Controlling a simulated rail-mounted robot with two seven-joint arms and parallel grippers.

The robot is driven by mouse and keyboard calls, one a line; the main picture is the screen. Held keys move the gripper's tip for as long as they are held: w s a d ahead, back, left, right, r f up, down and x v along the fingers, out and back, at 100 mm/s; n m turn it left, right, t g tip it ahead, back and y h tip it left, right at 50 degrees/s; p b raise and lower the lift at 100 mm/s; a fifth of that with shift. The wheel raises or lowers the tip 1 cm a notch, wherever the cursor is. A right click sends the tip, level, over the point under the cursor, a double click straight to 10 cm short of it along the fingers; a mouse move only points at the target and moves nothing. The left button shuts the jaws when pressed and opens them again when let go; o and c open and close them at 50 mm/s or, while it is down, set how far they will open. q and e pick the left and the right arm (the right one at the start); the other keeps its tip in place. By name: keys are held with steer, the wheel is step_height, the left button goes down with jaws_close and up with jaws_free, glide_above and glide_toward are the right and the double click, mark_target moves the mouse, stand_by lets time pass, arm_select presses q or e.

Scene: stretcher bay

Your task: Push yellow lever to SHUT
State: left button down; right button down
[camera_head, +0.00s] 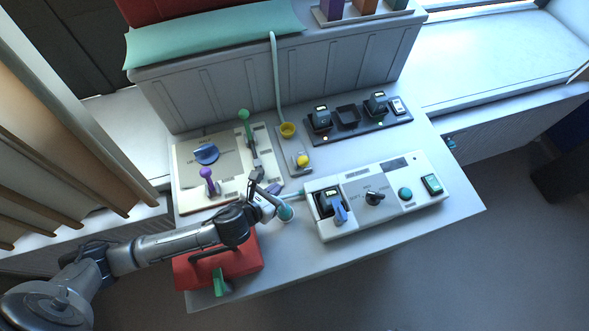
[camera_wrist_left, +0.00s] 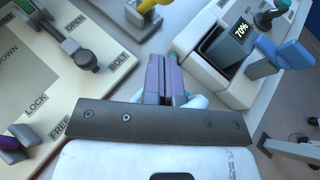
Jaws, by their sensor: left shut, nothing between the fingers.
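The yellow lever knob (camera_head: 303,160) sits on a small grey plate (camera_head: 299,170) at the middle of the table. Its yellow part also shows at the top edge of the left wrist view (camera_wrist_left: 147,5), cut off by the frame. My left gripper (camera_head: 276,190) is shut and empty, below the yellow lever in the head view and apart from it. Its closed fingers (camera_wrist_left: 164,78) point up toward the lever's plate in the wrist view. The SHUT marking is not readable. My right gripper is not in view.
A cream panel (camera_head: 185,165) with blue, purple and green handles lies left. A white control box (camera_head: 350,224) lies right of my gripper. A teal-topped thing (camera_head: 286,213) stands close by. A red box (camera_head: 245,262) lies under my arm.

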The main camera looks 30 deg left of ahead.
mark_target(301, 161)
arm_select(q)
steer(key=r+x, duration=0.1)
steer(key=x, duration=0.8)
steer(key=shift+w+r, duration=0.35)
steer(key=shift+w, duration=0.05)
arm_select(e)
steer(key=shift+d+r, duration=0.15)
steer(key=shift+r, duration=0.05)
